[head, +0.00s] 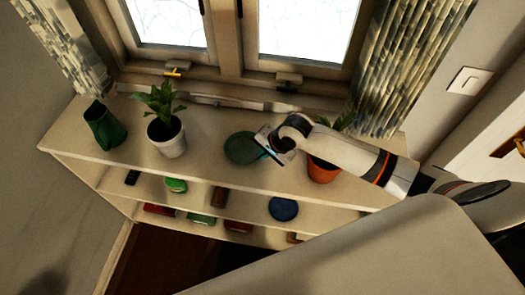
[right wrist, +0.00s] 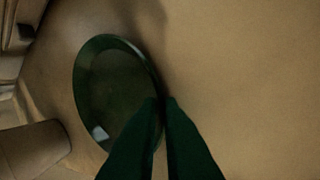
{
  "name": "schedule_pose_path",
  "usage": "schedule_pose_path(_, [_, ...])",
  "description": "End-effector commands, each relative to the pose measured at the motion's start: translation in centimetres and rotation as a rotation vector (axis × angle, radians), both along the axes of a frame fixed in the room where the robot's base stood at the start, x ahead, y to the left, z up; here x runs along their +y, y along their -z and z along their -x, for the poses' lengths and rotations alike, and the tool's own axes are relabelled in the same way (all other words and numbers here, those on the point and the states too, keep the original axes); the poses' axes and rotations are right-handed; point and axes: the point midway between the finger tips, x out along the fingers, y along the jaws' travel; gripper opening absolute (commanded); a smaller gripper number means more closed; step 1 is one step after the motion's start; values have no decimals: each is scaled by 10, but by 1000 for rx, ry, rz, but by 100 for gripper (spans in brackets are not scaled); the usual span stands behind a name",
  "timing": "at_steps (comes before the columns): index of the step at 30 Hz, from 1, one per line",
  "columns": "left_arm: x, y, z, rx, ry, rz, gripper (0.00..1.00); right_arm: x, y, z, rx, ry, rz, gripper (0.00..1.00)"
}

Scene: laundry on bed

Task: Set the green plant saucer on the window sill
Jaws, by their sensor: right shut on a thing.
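The green plant saucer (head: 240,148) is a round, shallow dish at the window sill (head: 208,126), between the white plant pot and the orange pot. My right gripper (head: 265,148) reaches in from the right and is shut on the saucer's right rim. In the right wrist view the two dark green fingers (right wrist: 163,115) close on the rim of the saucer (right wrist: 112,90), which lies about flat over the pale sill surface (right wrist: 230,60). I cannot tell whether it touches the surface. My left gripper is not in view.
A plant in a white pot (head: 167,138) and a dark green watering can (head: 104,126) stand on the left of the sill. An orange pot (head: 322,170) stands close under my right arm. Shelves below hold a blue round item (head: 283,208) and several small things.

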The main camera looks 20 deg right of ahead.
Motion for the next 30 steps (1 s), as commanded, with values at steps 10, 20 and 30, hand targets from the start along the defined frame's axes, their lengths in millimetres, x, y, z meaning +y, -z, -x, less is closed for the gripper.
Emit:
schedule_pose_path(10, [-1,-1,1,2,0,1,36,1,2,0,-1,-1,-1,0])
schedule_pose_path(20, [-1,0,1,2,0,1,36,0,2,0,-1,-2,1,15])
schedule_pose_path(30, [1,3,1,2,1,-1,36,-13,-45,20,-3,-3,-1,15])
